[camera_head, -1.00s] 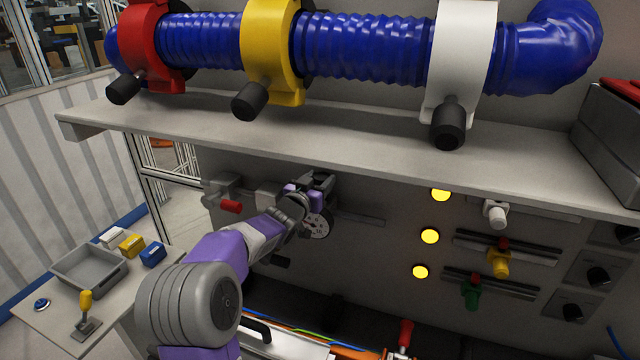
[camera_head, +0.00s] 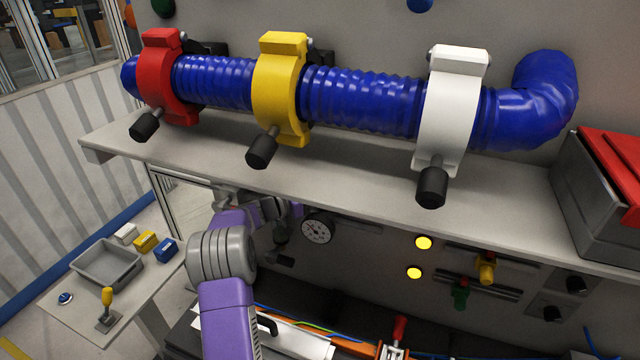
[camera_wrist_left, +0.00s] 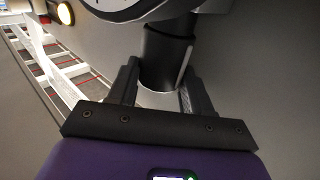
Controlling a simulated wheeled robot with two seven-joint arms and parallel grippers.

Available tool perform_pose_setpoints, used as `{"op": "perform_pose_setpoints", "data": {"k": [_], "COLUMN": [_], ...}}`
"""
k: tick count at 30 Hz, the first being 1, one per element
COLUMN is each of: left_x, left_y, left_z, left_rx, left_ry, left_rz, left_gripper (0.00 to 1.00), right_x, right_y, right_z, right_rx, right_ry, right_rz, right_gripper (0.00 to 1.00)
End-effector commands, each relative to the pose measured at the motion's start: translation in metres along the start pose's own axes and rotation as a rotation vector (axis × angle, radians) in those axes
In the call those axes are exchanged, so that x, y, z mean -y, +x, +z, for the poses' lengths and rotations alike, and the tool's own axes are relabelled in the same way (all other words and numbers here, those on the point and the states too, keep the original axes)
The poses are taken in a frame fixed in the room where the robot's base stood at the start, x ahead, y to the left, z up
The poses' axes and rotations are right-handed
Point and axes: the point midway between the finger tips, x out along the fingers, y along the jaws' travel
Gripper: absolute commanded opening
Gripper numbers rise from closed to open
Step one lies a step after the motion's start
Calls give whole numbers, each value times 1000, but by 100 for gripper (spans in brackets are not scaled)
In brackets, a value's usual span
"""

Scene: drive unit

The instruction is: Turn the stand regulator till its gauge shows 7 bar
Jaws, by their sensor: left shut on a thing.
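The stand regulator's round white gauge (camera_head: 317,229) is under the shelf in the head view. Its dial is too small there to read. In the wrist view only the lower edge of the gauge (camera_wrist_left: 130,5) shows at the top, cut off by the frame. My left gripper (camera_wrist_left: 160,85) is shut on the regulator's dark cylindrical knob (camera_wrist_left: 166,55), with one finger on each side of it. In the head view my left gripper (camera_head: 288,210) is mostly hidden behind my arm and in shadow, just left of the gauge. My right gripper is not in view.
The shelf (camera_head: 360,195) with the blue hose (camera_head: 360,100) and its clamps overhangs the gauge. Lit yellow lamps (camera_head: 423,243) and yellow and green valves are to the right. A side table with a grey tray (camera_head: 107,264) stands at the left.

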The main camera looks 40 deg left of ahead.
Motion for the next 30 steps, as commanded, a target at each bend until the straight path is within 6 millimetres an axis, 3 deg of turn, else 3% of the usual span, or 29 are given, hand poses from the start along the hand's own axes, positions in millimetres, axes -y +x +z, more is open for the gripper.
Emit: {"op": "perform_pose_setpoints", "data": {"k": [20, 21, 25, 30], "left_x": [1, 1, 1, 2], "left_y": [1, 1, 1, 0], "left_z": [-1, -1, -1, -2], "left_rx": [-4, -4, -4, -4], "left_ry": [2, 2, 2, 3], "left_rz": [59, 58, 57, 54], "left_gripper": [19, 55, 75, 75], "right_x": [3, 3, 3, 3], "right_y": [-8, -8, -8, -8], "right_z": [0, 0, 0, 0], "right_rx": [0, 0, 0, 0], "right_ry": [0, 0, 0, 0], "right_rz": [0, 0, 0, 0], "right_gripper": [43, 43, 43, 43]}}
